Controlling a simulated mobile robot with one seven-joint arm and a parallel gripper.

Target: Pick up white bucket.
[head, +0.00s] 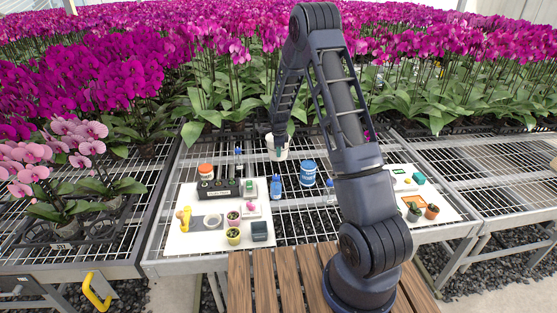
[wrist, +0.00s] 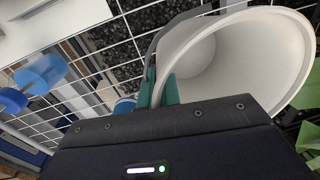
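The white bucket (head: 284,151) is at the back of the middle mesh bench, partly hidden behind my gripper (head: 277,146). In the wrist view the bucket (wrist: 245,55) lies large at the right with its mouth facing the camera. My gripper (wrist: 160,88) has one teal fingertip inside the bucket and the other outside it. The two tips are close together with the bucket's wall between them, so the gripper looks shut on the wall. I cannot tell whether the bucket's base touches the mesh.
A blue tub (head: 308,173) and a blue bottle (head: 276,187) stand in front of the bucket. A white board (head: 205,240) with small pots and a dark caddy (head: 219,188) lies front left. Another board (head: 440,208) lies right. Dense orchids stand behind.

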